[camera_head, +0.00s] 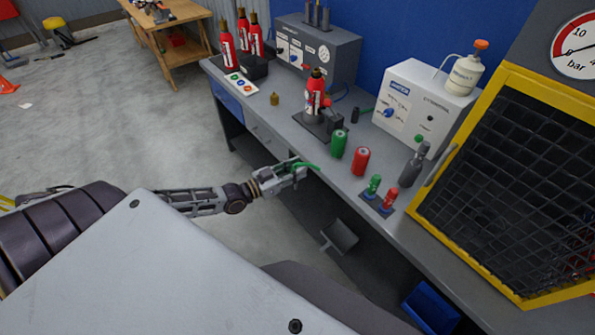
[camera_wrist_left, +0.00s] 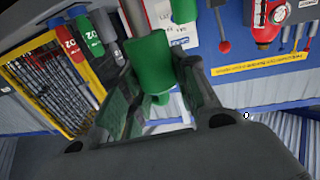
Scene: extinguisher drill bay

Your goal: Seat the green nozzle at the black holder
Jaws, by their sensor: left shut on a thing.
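My left gripper (camera_head: 299,171) is shut on the green nozzle (camera_head: 308,165) in front of the bench's near edge. In the left wrist view, the green nozzle (camera_wrist_left: 152,68) sits between the two dark fingers (camera_wrist_left: 160,100). I cannot tell which of these is the black holder. Both are beyond my gripper, apart from the nozzle. My right gripper is not in view.
On the grey bench (camera_head: 283,130), a green can (camera_head: 339,143) and a red can (camera_head: 360,160) stand near the gripper. A dark plate with small green and red pieces (camera_head: 388,199), a grey bottle (camera_head: 412,166) and a yellow-framed mesh cage (camera_head: 509,190) are farther right.

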